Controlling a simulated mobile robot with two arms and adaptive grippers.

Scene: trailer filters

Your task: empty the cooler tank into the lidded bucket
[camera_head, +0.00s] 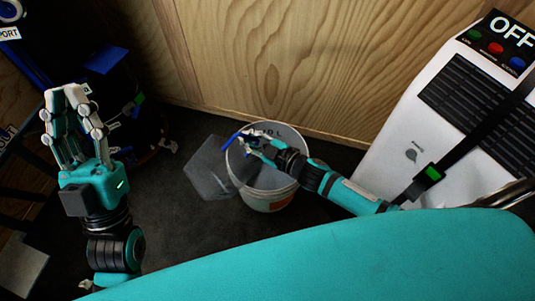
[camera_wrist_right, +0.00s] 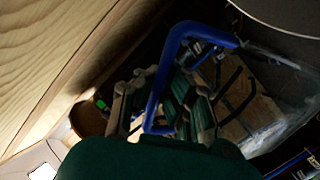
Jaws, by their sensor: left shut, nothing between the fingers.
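A pale bucket (camera_head: 269,201) stands on the dark floor by the wooden wall, its top open as far as I can see. A translucent grey tank (camera_head: 207,168) with a blue handle hangs tilted at the bucket's left rim. My right gripper (camera_head: 247,143) is above the bucket, closed around the blue handle (camera_wrist_right: 157,90). The clear tank wall shows at the right of the right wrist view (camera_wrist_right: 285,95). Whether water is in the tank cannot be told. My left gripper (camera_head: 64,98) is shut and empty, fingers up, left of the bucket and apart from it.
A white cooler (camera_head: 390,150) with a black grille and an "OFF" panel (camera_head: 498,42) stands at the right, with a dark strap across it. Dark blue gear (camera_head: 105,60) fills the back left. The wooden wall (camera_head: 300,60) is close behind the bucket. Bare floor lies in front.

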